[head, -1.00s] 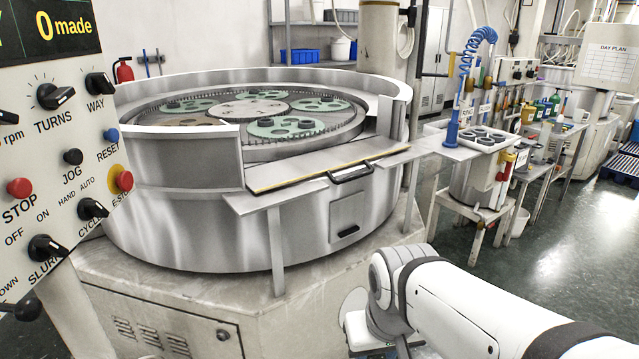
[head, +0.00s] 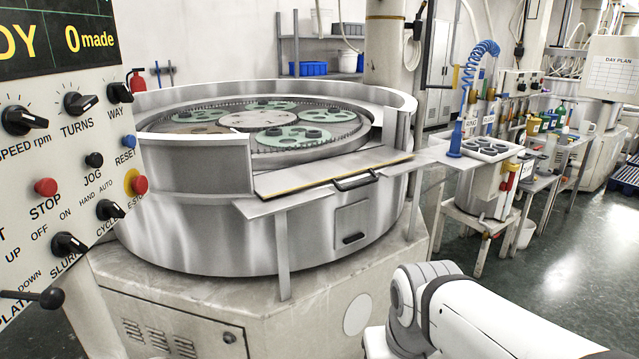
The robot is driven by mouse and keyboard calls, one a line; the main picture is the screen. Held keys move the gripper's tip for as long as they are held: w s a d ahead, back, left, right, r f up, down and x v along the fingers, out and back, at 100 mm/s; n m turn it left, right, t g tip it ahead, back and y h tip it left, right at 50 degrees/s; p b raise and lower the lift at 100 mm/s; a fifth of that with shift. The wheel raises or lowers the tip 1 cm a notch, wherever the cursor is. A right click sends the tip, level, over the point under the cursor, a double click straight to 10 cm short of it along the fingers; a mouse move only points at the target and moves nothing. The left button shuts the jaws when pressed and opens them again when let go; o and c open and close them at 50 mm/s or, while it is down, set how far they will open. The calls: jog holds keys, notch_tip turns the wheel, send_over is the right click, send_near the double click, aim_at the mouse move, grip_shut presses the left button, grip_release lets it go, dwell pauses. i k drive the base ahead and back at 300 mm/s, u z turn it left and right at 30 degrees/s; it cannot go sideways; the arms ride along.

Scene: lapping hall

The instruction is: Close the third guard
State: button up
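The round lapping machine (head: 190,250) has a raised metal rim with an opening at its front right. At that opening a flat metal guard flap (head: 330,172) with a yellow front edge and a dark bar handle (head: 356,181) lies folded down, nearly level. Beside it the fixed curved rim wall (head: 196,166) stands upright. I cannot tell from the view which guard counts as third. Inside, green carriers (head: 306,137) holding dark rings lie around a pale centre plate (head: 247,121). My white arm enters at the lower right; my gripper is outside the view.
A control panel (head: 70,170) with knobs and buttons stands close at the left. A side shelf (head: 440,152) adjoins the machine on the right, near a stand with a tray of dark rings (head: 492,148) and a blue coiled hose (head: 484,48). Green floor (head: 560,280) is open at right.

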aim_at(269, 185)
jog(key=i, duration=0.45)
jog(key=u, duration=1.95)
jog(key=k, duration=1.1)
jog(key=z, duration=1.55)
jog(key=i, duration=1)
